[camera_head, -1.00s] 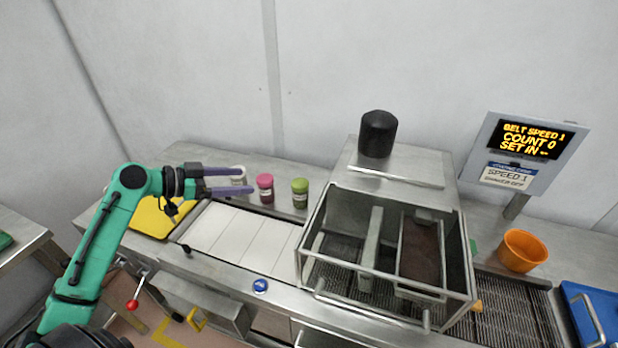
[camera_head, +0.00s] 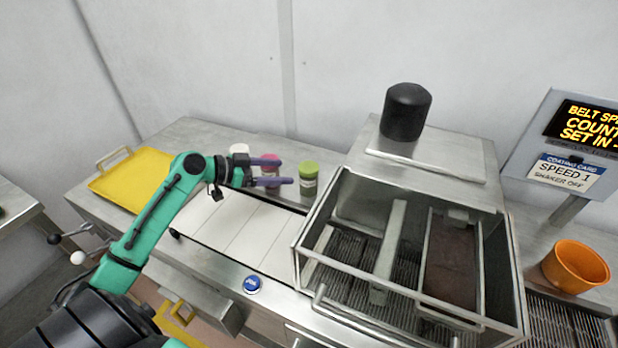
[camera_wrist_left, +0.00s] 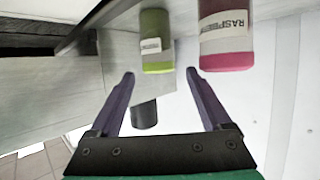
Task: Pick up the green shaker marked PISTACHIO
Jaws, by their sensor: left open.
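The green shaker (camera_head: 309,181) stands upright on the steel ledge behind the white belt, at the right end of a row of shakers. In the left wrist view the green shaker (camera_wrist_left: 156,42) shows beyond the fingertips, roughly between their lines; its label is too small to read. My left gripper (camera_head: 285,171) is open and empty. Its purple fingers point right, with the tips just left of the green shaker and apart from it. The fingers also show in the left wrist view (camera_wrist_left: 160,74). My right gripper is not in view.
A pink shaker (camera_head: 271,164), labelled RASP... in the left wrist view (camera_wrist_left: 224,38), is partly hidden behind the fingers. A white shaker (camera_head: 239,149) stands left of it. The metal coating machine (camera_head: 485,180) rises right of the green shaker. A yellow tray (camera_head: 135,177) lies at left.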

